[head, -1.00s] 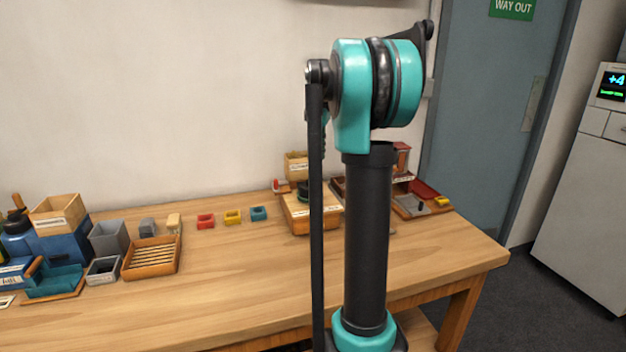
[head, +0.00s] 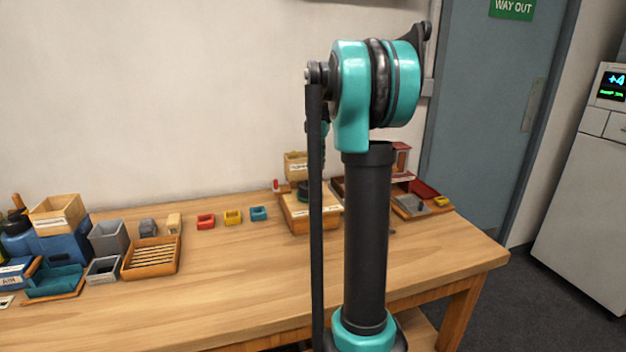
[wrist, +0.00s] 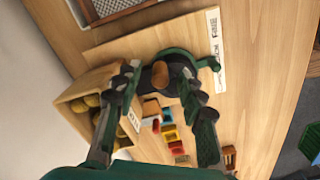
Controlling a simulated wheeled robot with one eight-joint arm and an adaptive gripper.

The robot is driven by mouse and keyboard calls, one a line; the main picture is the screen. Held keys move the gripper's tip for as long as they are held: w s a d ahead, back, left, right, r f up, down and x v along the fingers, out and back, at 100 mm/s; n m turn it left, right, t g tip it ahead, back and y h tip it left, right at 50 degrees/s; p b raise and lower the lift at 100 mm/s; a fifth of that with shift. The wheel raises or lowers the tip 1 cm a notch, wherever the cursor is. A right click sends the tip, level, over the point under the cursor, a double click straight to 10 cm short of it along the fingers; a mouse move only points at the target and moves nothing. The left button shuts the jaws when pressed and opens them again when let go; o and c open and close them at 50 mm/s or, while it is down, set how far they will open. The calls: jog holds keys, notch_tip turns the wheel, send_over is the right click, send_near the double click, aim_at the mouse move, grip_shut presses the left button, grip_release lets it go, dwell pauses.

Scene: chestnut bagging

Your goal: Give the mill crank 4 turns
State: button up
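The mill (head: 308,212) is a wooden box with a hopper (head: 297,164) near the wall; my arm hides its right part. In the wrist view the mill's board lies below, with a dark green crank (wrist: 182,57) and a brown wooden knob (wrist: 160,75). My gripper (wrist: 162,78) has its two fingers spread, one on each side of the knob. I see gaps beside the knob and no clear contact. The head view mostly hides the gripper behind my arm.
A wooden box of round brown things (wrist: 78,112) lies left in the wrist view. Red (head: 206,221), yellow (head: 233,217) and blue (head: 258,213) small blocks stand left of the mill. A slatted wooden tray (head: 152,257) stands farther left. The table's front middle is clear.

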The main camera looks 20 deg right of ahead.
jog(key=shift+f, duration=0.25)
jog(key=shift+f, duration=0.7)
jog(key=shift+c, duration=0.4)
